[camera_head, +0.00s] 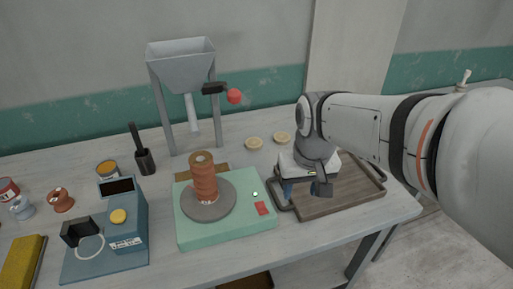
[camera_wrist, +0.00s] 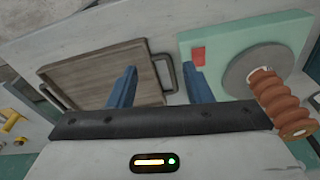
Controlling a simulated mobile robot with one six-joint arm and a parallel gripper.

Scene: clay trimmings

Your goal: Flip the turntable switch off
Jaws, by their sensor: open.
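The turntable (camera_head: 210,235) is a pale green box with a grey disc (camera_head: 225,208) on top. A ribbed reddish-brown clay piece (camera_head: 204,182) stands on the disc. A red switch-like part (camera_head: 262,208) sits at the box's right front, with a small white spot near it; its on or off position is too small to tell. The wrist view shows the red part (camera_wrist: 198,56) just right of the right fingertip. My gripper (camera_wrist: 160,70) has its blue fingers apart and empty. In the head view it (camera_head: 288,190) hangs right of the turntable, by the tray's left end.
A wooden tray (camera_head: 352,203) with dark handles lies right of the turntable, under my arm. A blue device (camera_head: 125,225) stands to the left. A grey hopper on legs (camera_head: 180,70) stands behind. Two pale round pieces (camera_head: 254,143) lie at the back.

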